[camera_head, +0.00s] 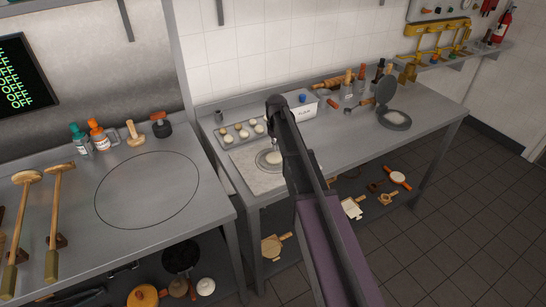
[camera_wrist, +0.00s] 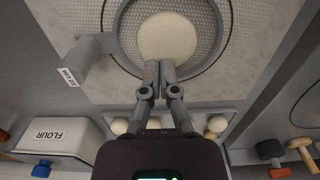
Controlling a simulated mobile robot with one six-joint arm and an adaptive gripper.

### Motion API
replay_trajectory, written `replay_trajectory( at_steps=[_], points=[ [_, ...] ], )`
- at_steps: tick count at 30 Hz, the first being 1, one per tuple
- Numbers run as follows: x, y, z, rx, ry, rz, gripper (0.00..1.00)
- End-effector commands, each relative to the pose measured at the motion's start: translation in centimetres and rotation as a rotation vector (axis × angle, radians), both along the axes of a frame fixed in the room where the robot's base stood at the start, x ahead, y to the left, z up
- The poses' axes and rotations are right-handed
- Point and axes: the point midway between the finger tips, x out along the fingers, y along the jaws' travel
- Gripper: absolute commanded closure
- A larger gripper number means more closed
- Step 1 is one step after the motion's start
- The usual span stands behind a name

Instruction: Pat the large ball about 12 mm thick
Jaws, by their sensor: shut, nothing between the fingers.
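A large pale dough ball (camera_wrist: 167,38) lies on a fine mesh-patterned round area inside a grey ring (camera_wrist: 213,62), on a pale speckled board (camera_wrist: 270,25). It looks round from above; its thickness cannot be judged. My gripper (camera_wrist: 159,66) is shut and empty, with its fingertips at the ball's near edge in the wrist view. Whether they touch it I cannot tell. In the head view the dough ball (camera_head: 274,157) shows just left of my arm, which hides part of the ring and my fingertips.
A tray (camera_head: 224,137) of smaller dough balls stands behind the board, beside a white flour box (camera_head: 304,107). A grey block with a printed tag (camera_wrist: 85,60) joins the ring. A round press with raised lid (camera_head: 394,119) stands right. The left counter's marked circle (camera_head: 147,190) is clear.

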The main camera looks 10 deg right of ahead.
Motion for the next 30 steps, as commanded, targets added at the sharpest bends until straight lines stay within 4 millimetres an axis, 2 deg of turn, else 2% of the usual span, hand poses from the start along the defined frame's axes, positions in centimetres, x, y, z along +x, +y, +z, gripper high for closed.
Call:
replay_trajectory(
  at_steps=[11, 30],
  points=[
    [-0.9, 0.5, 1.7, 0.0, 0.0, 0.0, 1.0],
    [-1.0, 0.5, 1.4, 0.0, 0.0, 0.0, 1.0]
  ],
)
